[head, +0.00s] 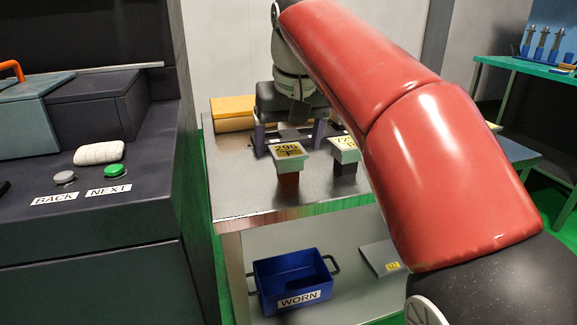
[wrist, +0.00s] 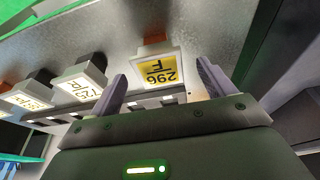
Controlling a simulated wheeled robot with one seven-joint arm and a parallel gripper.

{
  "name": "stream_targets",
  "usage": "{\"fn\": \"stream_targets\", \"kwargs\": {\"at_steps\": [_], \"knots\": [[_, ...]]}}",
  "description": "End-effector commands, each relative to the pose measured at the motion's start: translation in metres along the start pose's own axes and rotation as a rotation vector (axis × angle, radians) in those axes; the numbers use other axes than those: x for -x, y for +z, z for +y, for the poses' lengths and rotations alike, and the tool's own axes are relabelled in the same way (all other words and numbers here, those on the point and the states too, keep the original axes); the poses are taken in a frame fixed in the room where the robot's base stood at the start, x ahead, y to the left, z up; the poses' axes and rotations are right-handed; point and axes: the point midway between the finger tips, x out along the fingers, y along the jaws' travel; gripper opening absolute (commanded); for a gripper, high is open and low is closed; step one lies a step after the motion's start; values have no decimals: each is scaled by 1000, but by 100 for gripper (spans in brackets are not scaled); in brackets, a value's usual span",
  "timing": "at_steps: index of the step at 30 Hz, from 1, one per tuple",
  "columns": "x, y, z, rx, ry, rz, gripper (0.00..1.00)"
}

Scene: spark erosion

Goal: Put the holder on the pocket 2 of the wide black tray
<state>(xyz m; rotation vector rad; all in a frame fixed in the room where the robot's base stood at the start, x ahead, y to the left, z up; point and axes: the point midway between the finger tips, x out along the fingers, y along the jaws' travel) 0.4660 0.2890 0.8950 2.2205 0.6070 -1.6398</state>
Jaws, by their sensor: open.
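A holder with a yellow-and-white plate marked 296 F and an orange-brown block (head: 288,178) stands on the metal table. In the wrist view its label plate (wrist: 161,72) lies between my two fingertips. My gripper (head: 290,138) is open, just behind this holder in the head view; whether the fingers touch it I cannot tell. A second holder with a dark block (head: 345,168) stands to its right, partly hidden by my arm. I cannot make out the wide black tray.
A blue bin marked WORN (head: 290,280) and a grey plate (head: 380,256) are on the lower shelf. A yellow box (head: 233,112) is at the table's back left. A dark machine with BACK and NEXT buttons (head: 115,171) stands at left. The table's front left (head: 235,185) is clear.

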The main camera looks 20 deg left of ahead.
Motion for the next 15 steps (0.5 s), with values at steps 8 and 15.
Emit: {"fn": "stream_targets", "kwargs": {"at_steps": [8,15], "knots": [[-42,-4,1,1,0,-1,82],[-55,-5,1,1,0,1,82]]}}
